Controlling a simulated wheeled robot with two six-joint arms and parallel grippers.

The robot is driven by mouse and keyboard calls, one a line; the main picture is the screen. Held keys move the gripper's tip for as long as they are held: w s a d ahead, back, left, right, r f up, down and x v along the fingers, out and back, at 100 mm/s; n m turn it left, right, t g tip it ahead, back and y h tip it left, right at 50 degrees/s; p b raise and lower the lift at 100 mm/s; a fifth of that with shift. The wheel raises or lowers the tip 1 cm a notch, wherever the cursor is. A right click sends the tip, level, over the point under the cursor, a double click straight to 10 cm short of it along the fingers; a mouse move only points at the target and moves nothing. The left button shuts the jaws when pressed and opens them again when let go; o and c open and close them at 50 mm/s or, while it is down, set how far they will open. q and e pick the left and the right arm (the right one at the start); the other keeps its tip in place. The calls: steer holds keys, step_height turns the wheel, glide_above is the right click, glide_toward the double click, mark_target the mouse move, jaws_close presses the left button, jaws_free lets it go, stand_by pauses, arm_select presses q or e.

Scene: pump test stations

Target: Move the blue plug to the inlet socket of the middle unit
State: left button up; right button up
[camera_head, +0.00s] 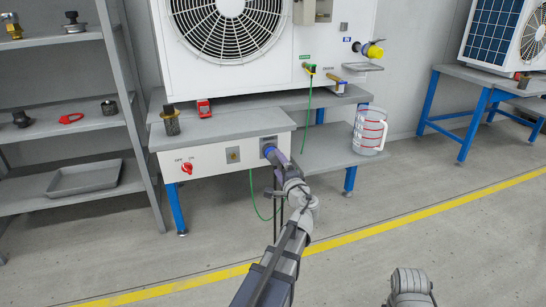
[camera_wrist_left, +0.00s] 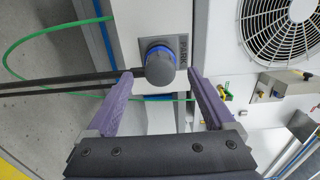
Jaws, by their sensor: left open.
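The blue plug (camera_wrist_left: 160,66) has a dark grey round end and a blue ring. It sits in a socket marked PARK on the white front panel of the bench, and also shows in the head view (camera_head: 269,150). My left gripper (camera_head: 281,160) is open in front of it. In the left wrist view the purple fingers (camera_wrist_left: 160,76) lie on either side of the plug with gaps showing. The middle unit (camera_head: 281,60) is a white box with a fan; a blue label and a yellow-capped fitting (camera_head: 372,50) are at its right side. My right gripper is out of view.
A green cable (camera_head: 308,100) hangs from the unit past the bench. A clear jug with red bands (camera_head: 370,130) stands on the low shelf. Grey shelves (camera_head: 70,130) are at left, another blue-legged table (camera_head: 480,85) at right. The floor between is clear.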

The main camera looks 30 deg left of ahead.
mark_target(277, 161)
arm_select(q)
steer(key=shift+x, duration=2.7)
jaws_close()
steer(key=shift+s+d, duration=0.1)
steer(key=shift+d, duration=0.05)
steer(key=shift+v, duration=2.85)
steer(key=shift+r, duration=0.1)
